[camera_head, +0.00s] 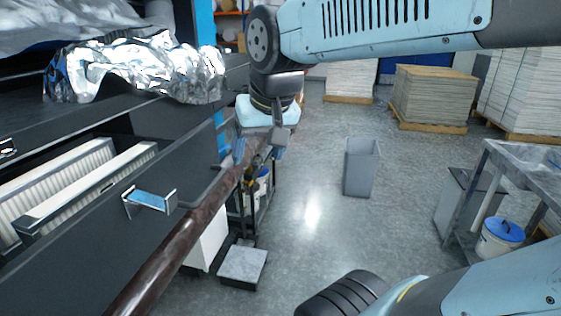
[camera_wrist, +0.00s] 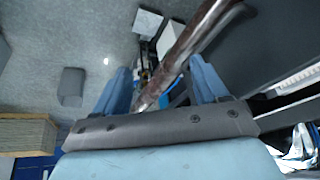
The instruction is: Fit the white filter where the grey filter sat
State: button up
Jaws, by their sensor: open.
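Pale pleated filter material shows in the machine's opening at the left of the head view: one filter (camera_head: 62,180) behind and a narrower framed strip (camera_head: 98,188) in front. Both look whitish, and I cannot tell which is the white filter or the grey one. My gripper (camera_head: 254,165) is open, pointing down to the right of the opening. In the wrist view my gripper's (camera_wrist: 160,75) two blue fingers stand apart with no filter between them. The brown rail (camera_head: 180,240) runs through the gap between the fingers in that view; I cannot tell whether it touches.
A dark front panel with a blue handle (camera_head: 151,200) lies before the filters. Crumpled foil (camera_head: 140,70) lies on the ledge above. A grey bin (camera_head: 361,168) stands on open floor. A low block (camera_head: 243,264) is below the rail. A metal table (camera_head: 525,165) stands right.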

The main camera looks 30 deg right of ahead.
jog(key=shift+n+t, duration=0.4)
jog(key=shift+n, duration=0.2)
jog(key=s+d+f, duration=0.2)
jog(key=d, duration=0.1)
jog(key=shift+s+f, duration=0.15)
jog(key=shift+s, duration=0.2)
dwell(0.4)
